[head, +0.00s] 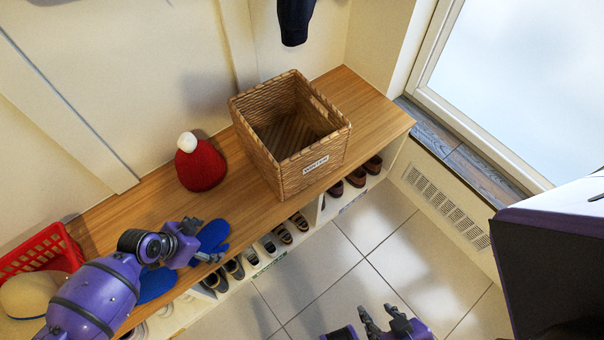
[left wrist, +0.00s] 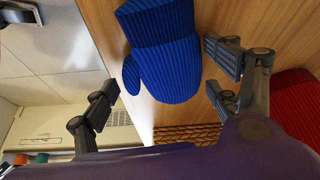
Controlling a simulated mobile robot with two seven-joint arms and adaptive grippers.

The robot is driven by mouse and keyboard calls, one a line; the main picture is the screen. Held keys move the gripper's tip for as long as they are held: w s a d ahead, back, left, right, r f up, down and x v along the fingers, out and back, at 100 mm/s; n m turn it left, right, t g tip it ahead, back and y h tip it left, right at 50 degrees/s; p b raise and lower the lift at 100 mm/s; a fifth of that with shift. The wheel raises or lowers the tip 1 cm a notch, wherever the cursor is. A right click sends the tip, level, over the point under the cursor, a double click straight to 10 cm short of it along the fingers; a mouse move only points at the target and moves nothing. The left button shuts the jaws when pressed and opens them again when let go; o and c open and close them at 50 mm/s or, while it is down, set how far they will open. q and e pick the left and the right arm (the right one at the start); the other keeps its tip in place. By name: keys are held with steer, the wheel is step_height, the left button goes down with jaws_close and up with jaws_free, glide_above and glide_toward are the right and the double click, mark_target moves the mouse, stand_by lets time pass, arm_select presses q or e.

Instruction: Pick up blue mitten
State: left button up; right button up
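A blue mitten (head: 214,234) lies on the wooden bench top, just beyond my left gripper (head: 200,242) in the head view. More blue knit (head: 157,284), seemingly a second mitten, shows partly hidden behind my left arm. In the left wrist view a ribbed blue mitten (left wrist: 170,65) lies between the spread fingers of my left gripper (left wrist: 160,80), thumb to the left. The left gripper is open and holds nothing. My right gripper (head: 378,318) is low over the floor at the bottom of the head view, fingers apart and empty.
A wicker basket (head: 268,151) stands on the bench (head: 236,202), with a red hat (head: 201,167) with a white pompom to its left. A red plastic basket (head: 40,250) with a tan hat (head: 32,293) is at far left. Shoes (head: 268,244) fill the cubbies below.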

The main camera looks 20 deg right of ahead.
arm_select(q)
steer(key=c, duration=0.6)
steer(key=shift+r, duration=0.1)
